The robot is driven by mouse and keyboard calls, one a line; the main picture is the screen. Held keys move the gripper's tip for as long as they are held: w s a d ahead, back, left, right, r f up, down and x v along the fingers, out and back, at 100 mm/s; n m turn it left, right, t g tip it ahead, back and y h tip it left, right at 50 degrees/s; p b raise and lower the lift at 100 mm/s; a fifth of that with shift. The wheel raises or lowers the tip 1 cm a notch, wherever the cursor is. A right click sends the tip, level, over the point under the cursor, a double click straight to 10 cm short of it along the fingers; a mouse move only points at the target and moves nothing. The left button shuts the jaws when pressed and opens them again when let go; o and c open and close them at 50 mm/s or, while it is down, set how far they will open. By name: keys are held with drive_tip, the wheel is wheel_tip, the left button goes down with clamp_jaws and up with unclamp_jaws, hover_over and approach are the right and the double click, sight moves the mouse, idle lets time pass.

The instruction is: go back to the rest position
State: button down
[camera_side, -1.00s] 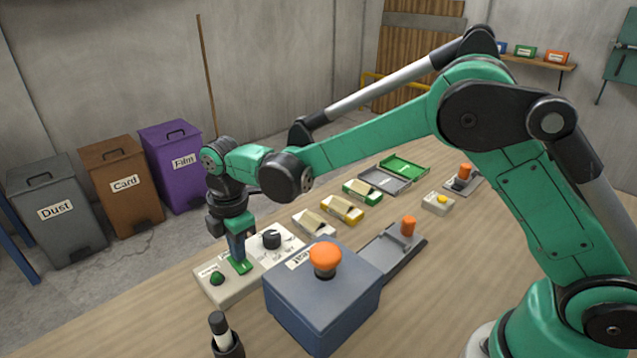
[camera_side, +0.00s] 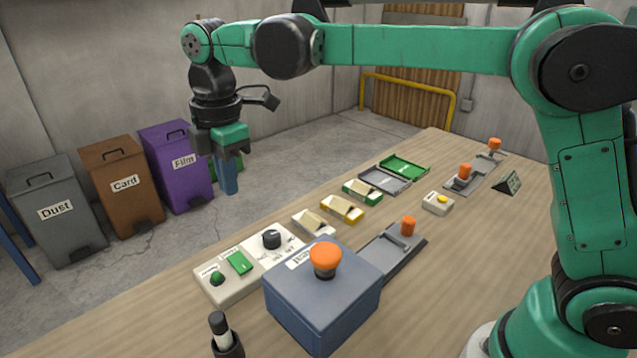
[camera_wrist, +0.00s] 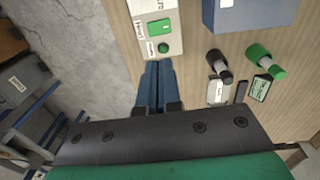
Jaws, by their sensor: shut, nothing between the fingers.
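My gripper (camera_side: 229,178) hangs in the air above the far left edge of the table, pointing down. Its blue fingers are together, with nothing between them. In the wrist view the shut fingers (camera_wrist: 155,85) show below the switch panel (camera_wrist: 158,28). In the side view that panel (camera_side: 222,293), with a green rocker switch (camera_side: 239,263), a green round button (camera_side: 217,278) and a black knob (camera_side: 271,239), lies on the table below and apart from the gripper.
A blue box (camera_side: 325,300) with an orange knob (camera_side: 325,258) stands beside the panel. Small trays (camera_side: 342,209) and lever fixtures (camera_side: 392,255) lie along the wooden table (camera_side: 455,270). Dust (camera_side: 55,215), Card (camera_side: 122,187) and Film (camera_side: 178,165) bins stand on the floor at left.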

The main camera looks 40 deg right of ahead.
drive_tip(key=s+d+f+m+t, duration=0.3)
drive_tip(key=s+d+m+t, duration=0.3)
drive_tip(key=s+d+m, duration=0.6)
drive_tip(key=d+m, duration=0.1)
drive_tip(key=m, duration=0.5)
drive_tip(key=shift+s+d+f+t, duration=0.15)
drive_tip(key=shift+s+f+t, duration=0.15)
drive_tip(key=shift+s+f, duration=0.1)
